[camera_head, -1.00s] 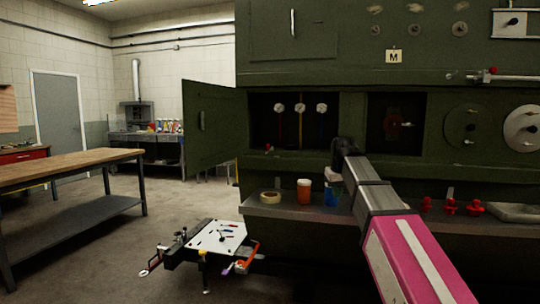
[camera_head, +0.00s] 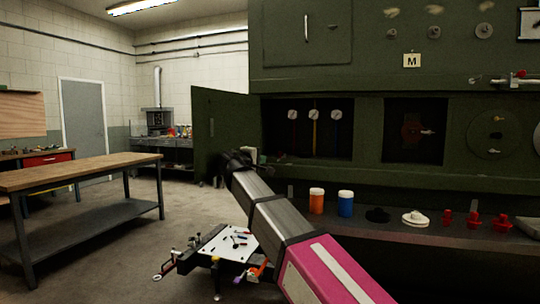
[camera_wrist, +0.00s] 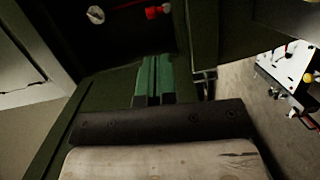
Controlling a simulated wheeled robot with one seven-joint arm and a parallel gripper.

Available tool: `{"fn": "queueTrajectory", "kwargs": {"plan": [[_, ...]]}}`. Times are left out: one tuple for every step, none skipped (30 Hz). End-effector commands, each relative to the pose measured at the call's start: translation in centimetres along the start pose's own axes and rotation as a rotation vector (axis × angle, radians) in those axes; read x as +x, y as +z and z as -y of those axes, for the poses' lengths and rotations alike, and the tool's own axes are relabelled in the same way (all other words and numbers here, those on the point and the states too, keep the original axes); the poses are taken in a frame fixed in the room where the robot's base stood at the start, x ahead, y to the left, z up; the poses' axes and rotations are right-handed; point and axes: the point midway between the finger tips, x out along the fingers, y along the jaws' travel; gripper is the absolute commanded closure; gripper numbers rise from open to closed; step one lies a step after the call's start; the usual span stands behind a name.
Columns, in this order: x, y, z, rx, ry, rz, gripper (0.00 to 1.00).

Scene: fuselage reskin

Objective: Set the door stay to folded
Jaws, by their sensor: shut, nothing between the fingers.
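The dark green door (camera_head: 222,128) stands open at the left of the gauge compartment (camera_head: 315,145). No door stay can be made out clearly in the head view. In the wrist view a small red part (camera_wrist: 155,12) shows at the dark opening's edge; it may belong to the stay, but I cannot tell. My gripper (camera_head: 236,158) is in front of the compartment's lower left corner, near the door's hinge side, and hides that corner. In the wrist view its green-looking fingers (camera_wrist: 154,80) are together, with nothing seen between them and apart from the red part.
A shelf below holds an orange jar (camera_head: 316,201), a blue jar (camera_head: 345,204) and several red fittings (camera_head: 473,220). A low cart (camera_head: 228,243) with tools stands below my arm. A workbench (camera_head: 80,174) is at left, with clear floor between.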

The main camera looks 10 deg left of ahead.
Motion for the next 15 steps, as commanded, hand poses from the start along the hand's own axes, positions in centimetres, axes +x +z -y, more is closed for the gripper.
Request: {"fn": "queueTrajectory", "kwargs": {"plan": [[-0.4, -0.4, -0.4, -0.004, 0.011, -0.005, 1.0], [-0.5, -0.5, -0.6, -0.007, 0.016, -0.006, 1.0], [-0.4, -0.5, -0.7, -0.009, 0.02, -0.007, 1.0], [-0.3, -0.5, -0.7, -0.009, 0.021, -0.006, 1.0], [-0.1, -0.5, -0.8, -0.01, 0.022, -0.006, 1.0], [0.4, -0.5, -0.8, -0.01, 0.021, -0.005, 1.0], [0.8, -0.5, -0.8, -0.009, 0.021, -0.005, 1.0], [1.2, -0.5, -0.8, -0.009, 0.021, -0.005, 1.0], [1.8, -0.6, -0.8, -0.009, 0.02, -0.005, 1.0], [2.3, -0.6, -0.8, -0.009, 0.02, -0.005, 1.0], [2.8, -0.6, -0.8, -0.008, 0.019, -0.004, 1.0], [3.6, -0.6, -0.8, -0.008, 0.019, -0.003, 1.0], [4.1, -0.6, -0.8, -0.008, 0.019, -0.004, 1.0], [4.6, -0.6, -0.8, -0.008, 0.019, -0.005, 1.0], [5.3, -0.6, -0.8, -0.008, 0.019, -0.004, 1.0]]}}
